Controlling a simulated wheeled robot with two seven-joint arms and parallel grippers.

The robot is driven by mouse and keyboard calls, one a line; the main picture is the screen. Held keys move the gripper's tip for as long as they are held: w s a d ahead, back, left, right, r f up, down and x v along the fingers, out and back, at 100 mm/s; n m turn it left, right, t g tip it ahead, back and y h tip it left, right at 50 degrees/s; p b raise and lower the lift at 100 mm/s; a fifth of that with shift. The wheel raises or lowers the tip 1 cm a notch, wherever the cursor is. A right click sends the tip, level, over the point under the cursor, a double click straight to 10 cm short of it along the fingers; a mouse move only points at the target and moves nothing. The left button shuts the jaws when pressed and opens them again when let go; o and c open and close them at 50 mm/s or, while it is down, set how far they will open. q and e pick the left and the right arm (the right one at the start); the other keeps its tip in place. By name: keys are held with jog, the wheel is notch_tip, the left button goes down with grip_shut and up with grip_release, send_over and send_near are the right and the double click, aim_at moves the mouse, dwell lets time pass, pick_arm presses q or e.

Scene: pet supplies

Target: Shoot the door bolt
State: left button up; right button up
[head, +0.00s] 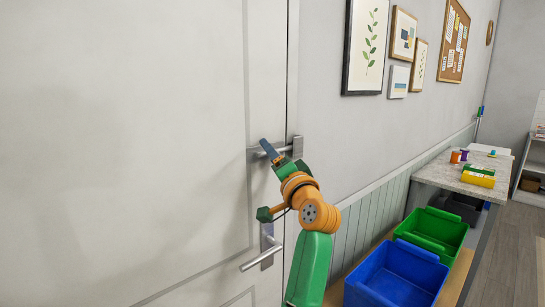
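The door bolt (297,147) is a grey metal slide bolt on the pale door (130,130), near the door's right edge. My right gripper (268,149) is at the bolt, with a dark blue finger in front of its left part. Whether it touches or grips the bolt's knob cannot be told, as the gripper covers that part. Its finger opening is also hidden. My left gripper is out of view.
A lever handle (262,252) sticks out from the door below the bolt. To the right stand a blue bin (395,280), a green bin (432,230) and a speckled counter (450,178) with small items. Framed pictures (365,45) hang on the wall.

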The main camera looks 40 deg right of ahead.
jog(key=shift+s+f, duration=0.2)
jog(key=b+v, duration=0.3)
jog(key=v, duration=0.3)
jog(key=shift+s, duration=0.35)
jog(key=shift+a, duration=0.1)
